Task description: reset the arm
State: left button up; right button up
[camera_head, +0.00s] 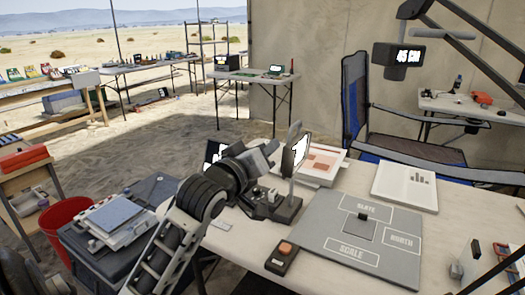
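My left arm comes in from the bottom left and reaches over the near table. My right gripper is not in view.
A grey board (320,225) marked SLATE, NORTH and SCALE lies on the near table. An orange-button box (283,257), papers (318,167) and a white booklet (405,186) lie around it. A dark "45 CM" box (398,62) hangs above a blue chair (357,100). A red bucket (67,222) stands left.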

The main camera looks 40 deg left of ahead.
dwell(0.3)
pick_arm(q)
jog(key=s+d+f+m+g+h, duration=0.25)
jog(key=d+f, duration=0.25)
jog(key=f, duration=0.4)
jog(key=s+d+f+m+g+h, duration=0.1)
jog(key=s+d+f+m, duration=0.15)
jog(key=d+f, duration=0.45)
jog(key=s+d+f+m+g+h, duration=0.1)
jog(key=s+d+f+m, duration=0.1)
jog(key=s+d+f, duration=0.3)
jog(key=s+d+f+m+g+h, duration=0.2)
jog(key=s+d+f, duration=0.3)
jog(key=s+f, duration=0.3)
notch_tip(320, 180, down, 2)
jog(key=shift+s+m, duration=0.4)
jog(key=shift+m, duration=0.3)
